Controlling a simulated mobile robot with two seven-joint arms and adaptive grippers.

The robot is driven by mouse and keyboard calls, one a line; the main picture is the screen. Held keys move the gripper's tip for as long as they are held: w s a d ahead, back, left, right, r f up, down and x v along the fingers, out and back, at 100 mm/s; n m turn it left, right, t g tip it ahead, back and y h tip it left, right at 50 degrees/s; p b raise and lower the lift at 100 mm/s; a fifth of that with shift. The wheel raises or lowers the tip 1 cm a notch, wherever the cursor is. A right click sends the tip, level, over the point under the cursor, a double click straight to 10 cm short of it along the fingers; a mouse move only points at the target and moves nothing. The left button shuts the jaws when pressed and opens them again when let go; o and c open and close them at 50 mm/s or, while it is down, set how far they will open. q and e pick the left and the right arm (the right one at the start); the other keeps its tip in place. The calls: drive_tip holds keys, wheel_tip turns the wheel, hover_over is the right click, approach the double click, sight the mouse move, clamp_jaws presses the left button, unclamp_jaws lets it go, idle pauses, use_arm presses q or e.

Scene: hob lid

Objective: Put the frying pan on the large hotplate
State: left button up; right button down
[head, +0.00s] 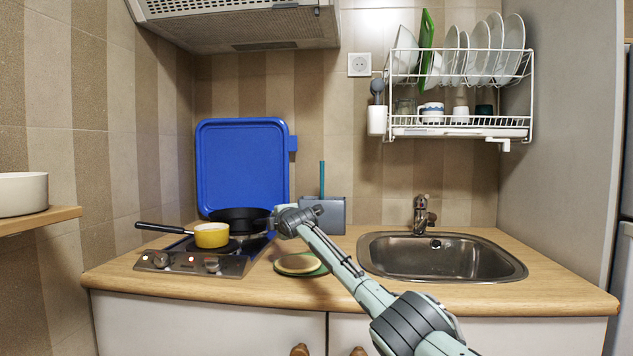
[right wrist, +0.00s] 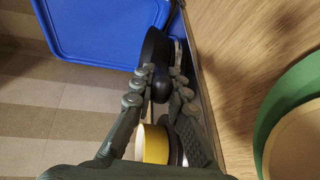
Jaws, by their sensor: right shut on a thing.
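The black frying pan (head: 238,214) is at the back of the hob (head: 190,262), in front of the raised blue lid (head: 243,160). In the right wrist view the dark pan (right wrist: 153,46) is seen beyond my fingertips. My right gripper (head: 280,218) reaches in from the right and is shut on the frying pan's handle (right wrist: 161,86). A yellow saucepan (head: 211,235) with a black handle pointing left stands on the hob, in front of the frying pan. The hotplate under the frying pan is hidden, and I cannot tell if the pan touches it. My left gripper is not in view.
A green board with a round pale item (head: 299,263) lies on the worktop right of the hob. A grey-blue holder (head: 327,214) stands behind my right wrist. The sink (head: 440,262) is to the right. The range hood (head: 240,22) hangs above.

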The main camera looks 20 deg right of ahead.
drive_tip(key=shift+r, duration=0.25)
drive_tip(key=c, duration=1.4)
unclamp_jaws()
drive_tip(key=shift+c, duration=0.2)
drive_tip(key=shift+f, duration=0.4)
drive_tip(key=v, duration=1.2)
drive_tip(key=shift+r, duration=0.3)
